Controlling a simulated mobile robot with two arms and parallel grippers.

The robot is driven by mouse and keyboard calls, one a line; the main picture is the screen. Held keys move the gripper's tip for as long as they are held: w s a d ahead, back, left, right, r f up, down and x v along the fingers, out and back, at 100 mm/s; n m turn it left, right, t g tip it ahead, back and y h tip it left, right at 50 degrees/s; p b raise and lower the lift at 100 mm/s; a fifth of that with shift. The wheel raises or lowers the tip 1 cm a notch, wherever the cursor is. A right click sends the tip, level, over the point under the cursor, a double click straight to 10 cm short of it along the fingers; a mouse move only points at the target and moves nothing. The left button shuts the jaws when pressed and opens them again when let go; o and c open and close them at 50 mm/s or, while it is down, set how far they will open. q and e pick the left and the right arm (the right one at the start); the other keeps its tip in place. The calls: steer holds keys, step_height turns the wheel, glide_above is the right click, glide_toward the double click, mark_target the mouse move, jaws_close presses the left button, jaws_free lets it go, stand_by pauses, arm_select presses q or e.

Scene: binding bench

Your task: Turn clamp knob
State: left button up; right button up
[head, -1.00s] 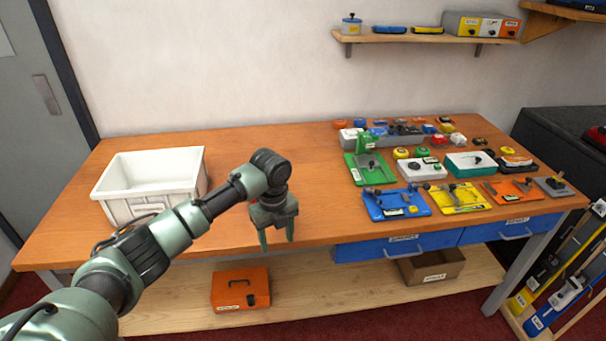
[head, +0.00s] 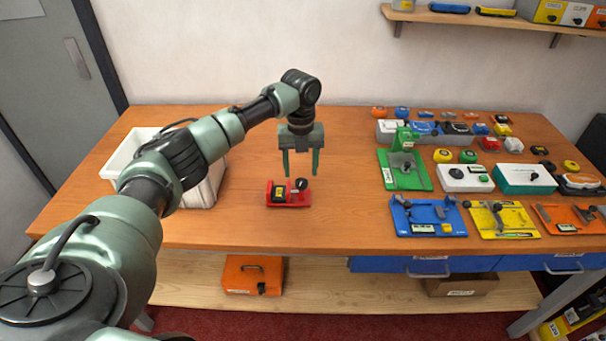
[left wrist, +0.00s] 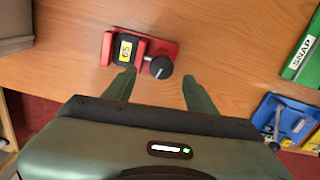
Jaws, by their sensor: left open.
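A red clamp (head: 288,203) with a black knob (head: 301,184) and a dark block with a yellow label (head: 279,193) sits on the bench, right of the white bin. In the left wrist view the red clamp (left wrist: 170,48) lies ahead of the fingertips, with its black knob (left wrist: 161,67) on the right side of the labelled block (left wrist: 125,50). My left gripper (head: 301,175) is open and empty, fingers pointing down, above and apart from the clamp. In the left wrist view my left gripper (left wrist: 158,76) has its fingers spread, the knob lying between their lines. My right gripper is not in view.
A white bin (head: 205,190) stands at the left, partly hidden by my left arm. Green (head: 418,180), blue (head: 430,229) and yellow (head: 506,233) fixtures stand to the right. Bare bench lies between the clamp and these fixtures.

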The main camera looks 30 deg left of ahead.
mark_target(302, 182)
arm_select(q)
step_height(302, 182, down, 3)
steer(key=shift+r, duration=0.15)
steer(key=shift+w+f+p, duration=0.2)
steer(key=shift+f+p, duration=0.1)
steer(key=shift+f, duration=0.5)
jaws_close()
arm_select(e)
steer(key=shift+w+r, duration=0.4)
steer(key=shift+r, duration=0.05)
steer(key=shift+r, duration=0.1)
